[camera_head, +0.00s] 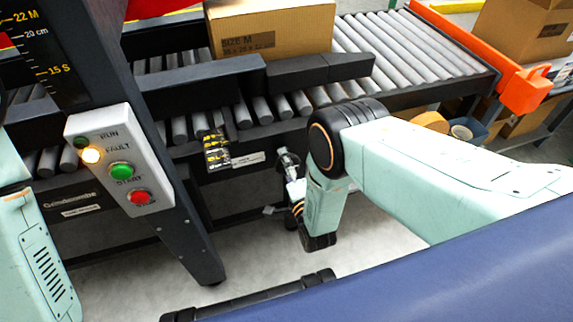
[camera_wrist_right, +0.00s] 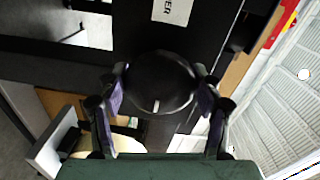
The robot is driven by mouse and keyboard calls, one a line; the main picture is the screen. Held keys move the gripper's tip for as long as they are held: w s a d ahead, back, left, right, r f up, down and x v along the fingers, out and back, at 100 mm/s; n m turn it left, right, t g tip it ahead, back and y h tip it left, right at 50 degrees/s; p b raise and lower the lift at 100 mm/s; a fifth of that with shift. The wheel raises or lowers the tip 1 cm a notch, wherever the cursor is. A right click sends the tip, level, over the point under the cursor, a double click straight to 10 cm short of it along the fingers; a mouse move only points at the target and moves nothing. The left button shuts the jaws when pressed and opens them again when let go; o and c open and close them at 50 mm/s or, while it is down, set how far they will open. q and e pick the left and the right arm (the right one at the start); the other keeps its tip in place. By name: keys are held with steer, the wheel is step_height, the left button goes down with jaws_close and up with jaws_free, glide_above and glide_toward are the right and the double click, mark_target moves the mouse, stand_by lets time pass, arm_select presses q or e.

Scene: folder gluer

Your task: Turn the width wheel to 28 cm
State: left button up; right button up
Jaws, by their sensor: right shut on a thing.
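The width wheel is a dark round knob (camera_wrist_right: 160,82) with a small pale mark on its near face, in the middle of the right wrist view. My right gripper (camera_wrist_right: 160,98) is shut on it, one finger on each side. In the head view my right gripper (camera_head: 289,163) is small and partly hidden beside my arm, under the conveyor's front rail. I cannot make out the wheel clearly there. A black scale plate (camera_head: 217,150) with yellow marks hangs on the rail left of the gripper; its figures are too small to read. My left gripper is out of view.
A control box (camera_head: 120,160) with a lit amber lamp, green and red buttons stands left. A cardboard box (camera_head: 270,30) sits on the roller conveyor (camera_head: 400,45) behind black guides (camera_head: 320,68). An orange end piece (camera_head: 523,90) is at right. Grey floor lies below.

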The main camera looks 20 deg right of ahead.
steer(key=o, duration=1.2)
steer(key=shift+c, duration=0.2)
steer(key=s, duration=1.2)
steer(key=shift+d+r, duration=0.15)
steer(key=shift+w, duration=0.1)
steer(key=w, duration=1.2)
steer(key=shift+a+f, duration=0.2)
